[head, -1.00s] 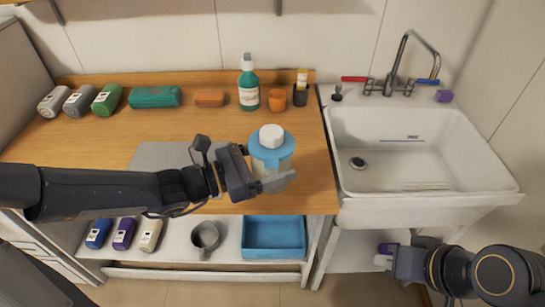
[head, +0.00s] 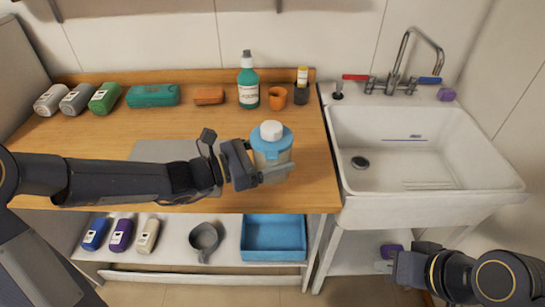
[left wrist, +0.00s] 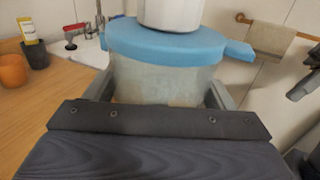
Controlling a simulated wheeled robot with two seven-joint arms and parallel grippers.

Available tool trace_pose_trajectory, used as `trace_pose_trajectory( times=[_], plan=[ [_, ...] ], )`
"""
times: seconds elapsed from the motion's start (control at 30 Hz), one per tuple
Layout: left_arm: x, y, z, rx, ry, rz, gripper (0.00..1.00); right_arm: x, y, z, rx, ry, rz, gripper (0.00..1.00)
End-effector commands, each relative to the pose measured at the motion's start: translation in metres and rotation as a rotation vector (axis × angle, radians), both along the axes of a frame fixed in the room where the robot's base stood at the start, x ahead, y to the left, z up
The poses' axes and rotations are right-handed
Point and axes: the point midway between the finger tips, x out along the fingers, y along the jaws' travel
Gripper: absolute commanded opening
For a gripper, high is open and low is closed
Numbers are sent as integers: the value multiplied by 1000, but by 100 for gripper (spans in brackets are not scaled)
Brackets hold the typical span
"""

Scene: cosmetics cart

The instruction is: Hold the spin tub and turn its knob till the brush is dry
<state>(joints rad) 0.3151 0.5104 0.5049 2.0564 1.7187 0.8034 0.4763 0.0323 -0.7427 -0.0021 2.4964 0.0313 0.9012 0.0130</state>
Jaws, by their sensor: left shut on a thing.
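The spin tub (head: 272,157) has a clear body, a blue lid and a white knob (head: 271,130) on top. It is at the front of the wooden counter, about upright; I cannot tell whether it touches the wood. My left gripper (head: 274,174) is shut around the tub's body below the lid. In the left wrist view the tub (left wrist: 160,80) sits between the fingers, its knob (left wrist: 170,12) cut off by the top edge. No brush can be made out. My right gripper (head: 385,265) is low at the right, away from the tub; its jaw state is unclear.
A green bottle (head: 249,85), orange cup (head: 277,98) and dark cup (head: 301,95) stand behind the tub. The sink (head: 430,190) is to the right. A blue tray (head: 274,255) and grey mug (head: 204,238) are on the shelf below.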

Motion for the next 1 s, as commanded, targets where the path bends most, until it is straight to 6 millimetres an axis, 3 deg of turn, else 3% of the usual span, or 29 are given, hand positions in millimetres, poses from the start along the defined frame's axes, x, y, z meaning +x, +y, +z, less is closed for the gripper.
trace_pose_trajectory(
  times=[1.0],
  plan=[
    [75,-1,-68,-1,-3,0,45,0,0,-32,0,0,0,0]
  ],
)
